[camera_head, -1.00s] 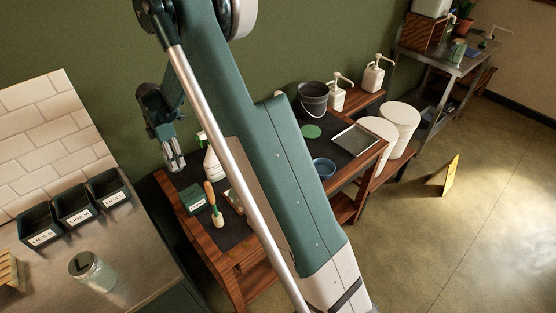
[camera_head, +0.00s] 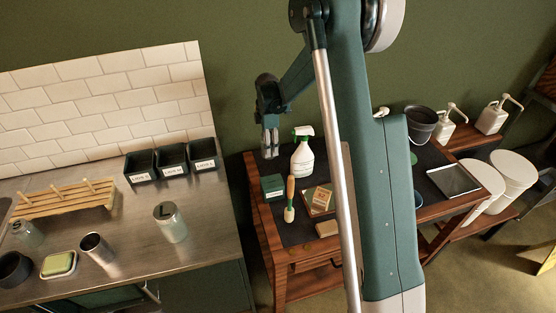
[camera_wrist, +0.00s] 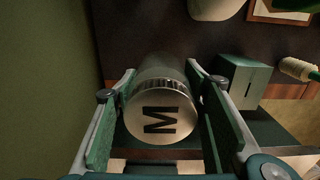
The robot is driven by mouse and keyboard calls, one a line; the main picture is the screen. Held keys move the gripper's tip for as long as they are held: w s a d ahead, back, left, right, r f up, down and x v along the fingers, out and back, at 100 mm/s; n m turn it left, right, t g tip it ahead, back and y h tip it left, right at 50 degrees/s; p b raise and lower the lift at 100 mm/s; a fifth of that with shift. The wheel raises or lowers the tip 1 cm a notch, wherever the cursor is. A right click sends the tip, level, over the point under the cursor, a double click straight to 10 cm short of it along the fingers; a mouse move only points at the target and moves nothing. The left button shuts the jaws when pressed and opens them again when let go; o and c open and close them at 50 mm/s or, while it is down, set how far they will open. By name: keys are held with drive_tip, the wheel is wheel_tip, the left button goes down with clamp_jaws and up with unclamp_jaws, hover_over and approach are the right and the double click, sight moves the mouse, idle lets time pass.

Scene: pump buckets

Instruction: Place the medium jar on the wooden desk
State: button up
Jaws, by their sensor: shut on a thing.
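The medium jar, with a black M on its metal lid (camera_wrist: 160,118), is between the fingers of my gripper (camera_wrist: 160,115) in the wrist view. My gripper is shut on it, with one green-padded finger on each side. In the head view my gripper (camera_head: 269,143) is over the back left part of the wooden desk (camera_head: 266,222). The jar's body there is small and mostly covered by the fingers. I cannot tell whether its base touches the dark desk top.
A green box (camera_head: 273,187), white spray bottle (camera_head: 303,157), brush (camera_head: 290,200) and framed card (camera_head: 319,201) stand close by on the desk. The steel counter (camera_head: 130,252) at left holds a larger jar (camera_head: 171,224), labelled bins (camera_head: 172,160) and a wooden rack (camera_head: 65,199).

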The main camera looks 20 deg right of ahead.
drive_tip(key=shift+f, duration=2.25)
drive_tip(key=shift+f, duration=1.9)
drive_tip(key=shift+f+b, duration=0.15)
drive_tip(key=shift+b, duration=0.15)
drive_tip(key=o, duration=1)
drive_tip(key=shift+r, duration=0.2)
wheel_tip(320, 180, up, 12)
drive_tip(key=shift+f+p, duration=0.1)
drive_tip(key=shift+p, duration=0.3)
